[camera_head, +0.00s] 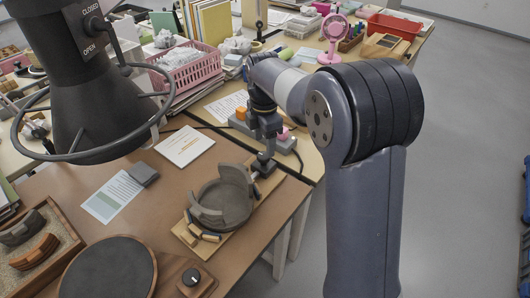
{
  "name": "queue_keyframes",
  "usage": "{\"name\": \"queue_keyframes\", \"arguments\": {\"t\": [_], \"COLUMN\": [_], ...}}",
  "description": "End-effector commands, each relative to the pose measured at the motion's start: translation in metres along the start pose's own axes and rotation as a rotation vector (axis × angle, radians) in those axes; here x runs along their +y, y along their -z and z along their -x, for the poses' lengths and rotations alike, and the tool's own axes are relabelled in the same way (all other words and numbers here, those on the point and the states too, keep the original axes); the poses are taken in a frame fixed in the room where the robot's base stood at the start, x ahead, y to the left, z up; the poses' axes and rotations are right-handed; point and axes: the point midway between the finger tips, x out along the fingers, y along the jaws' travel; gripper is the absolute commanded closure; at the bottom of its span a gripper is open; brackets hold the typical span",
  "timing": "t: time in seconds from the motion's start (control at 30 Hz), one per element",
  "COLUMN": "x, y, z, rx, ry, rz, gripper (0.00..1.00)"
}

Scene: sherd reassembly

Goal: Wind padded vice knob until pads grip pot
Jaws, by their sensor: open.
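A dark grey-brown broken pot (224,197) sits upright in the padded vice, with tall wall pieces standing at its back right and a low open front. The vice has a light wooden base (188,238), and small blocks with dark faces stand at the pot's front left. Whether these pads touch the pot is too small to tell. My gripper (263,164) points down at the far right end of the vice, just behind the pot. It is open. I cannot make out the vice knob; my gripper and the pot may hide it.
A sherd tray (75,241) lies at left. A dark lamp-like hood (92,95) hangs at upper left. A pink basket (190,75) stands behind.

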Motion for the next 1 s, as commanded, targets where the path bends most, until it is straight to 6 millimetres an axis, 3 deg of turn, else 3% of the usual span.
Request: {"name": "queue_keyframes", "arguments": {"t": [0.1,0.23,0.67,1.0], "x": [-0.001,0.0,0.0,0.0], "y": [0.0,0.0,0.0,0.0], "z": [-0.022,-0.037,-0.045,-0.045], "rx": [0.0,0.0,0.0,0.0], "ry": [0.002,0.001,-0.002,-0.002], "rz": [-0.001,-0.001,-0.001,-0.002], "gripper": [0.43,0.43,0.44,0.71]}}
